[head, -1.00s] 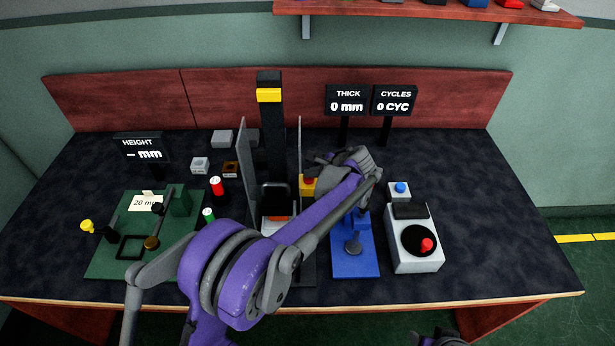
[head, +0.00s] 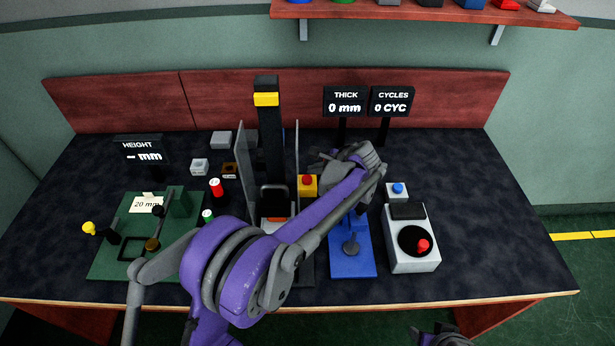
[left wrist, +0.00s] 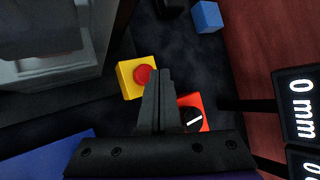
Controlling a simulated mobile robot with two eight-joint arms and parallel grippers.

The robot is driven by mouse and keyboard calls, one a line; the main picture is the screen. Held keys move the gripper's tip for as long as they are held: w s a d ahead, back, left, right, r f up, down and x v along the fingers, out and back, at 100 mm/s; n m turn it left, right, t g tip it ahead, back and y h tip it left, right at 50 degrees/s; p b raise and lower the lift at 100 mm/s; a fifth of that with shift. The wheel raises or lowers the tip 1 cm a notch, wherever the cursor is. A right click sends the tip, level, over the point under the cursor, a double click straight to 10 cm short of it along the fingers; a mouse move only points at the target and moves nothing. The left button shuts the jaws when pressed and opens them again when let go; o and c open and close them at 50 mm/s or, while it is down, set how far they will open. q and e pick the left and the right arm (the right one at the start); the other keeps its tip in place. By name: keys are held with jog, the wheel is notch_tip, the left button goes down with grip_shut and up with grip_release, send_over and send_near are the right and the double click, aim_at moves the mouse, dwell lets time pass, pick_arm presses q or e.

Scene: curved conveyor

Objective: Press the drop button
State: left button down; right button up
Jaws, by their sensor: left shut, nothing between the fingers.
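A yellow box with a red button (head: 307,180) on top stands just right of the drop tower (head: 272,140). The red button also shows in the left wrist view (left wrist: 142,75). No label tells which button is the drop button. A blue button (head: 398,188) sits on a small white box further right. My left gripper (left wrist: 160,74) is shut and empty, its tips beside the red button in the wrist view; contact is not visible. In the head view the left gripper (head: 323,165) is partly hidden behind its wrist. My right gripper (head: 440,336) is cut off at the bottom edge.
A red box with a black dial (left wrist: 193,113) lies close to the left fingers. Clear panels flank the tower. A blue stand (head: 352,262) and a white machine (head: 400,255) are at the right, a green fixture plate (head: 110,265) at the left. The table's right end is clear.

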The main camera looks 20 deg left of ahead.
pick_arm(q)
jog(key=shift+a+r+p, duration=0.2)
jog(key=shift+r+p, duration=0.85)
jog(key=shift+r, duration=1.05)
